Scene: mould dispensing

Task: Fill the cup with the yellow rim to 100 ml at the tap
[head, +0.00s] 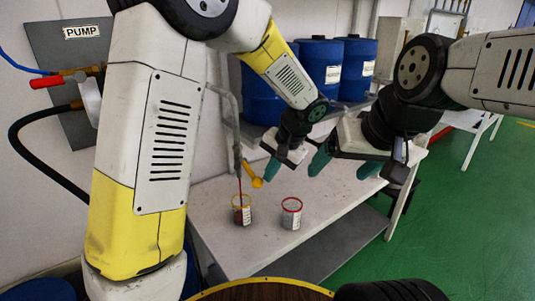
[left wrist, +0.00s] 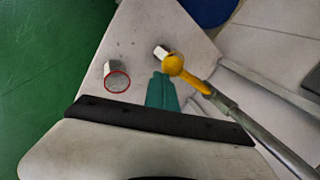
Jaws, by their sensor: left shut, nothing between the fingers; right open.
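The cup with the yellow rim (head: 242,212) stands upright on the table under the tap's spout (head: 238,168). A thin dark red stream runs from the spout into it, and dark red liquid shows inside; I cannot read the level. The yellow tap handle (head: 256,182) sticks out to the right of the stream. My left gripper (head: 271,169) is shut and empty just above the handle; in the left wrist view its teal fingertips (left wrist: 162,92) are close to the yellow handle (left wrist: 173,64). My right gripper (head: 344,166) is open and empty, farther right above the table.
A cup with a red rim (head: 291,213) stands to the right of the yellow-rimmed one and also shows in the left wrist view (left wrist: 117,80). Blue drums (head: 320,64) stand behind the table (head: 330,204). The tabletop right of the cups is clear.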

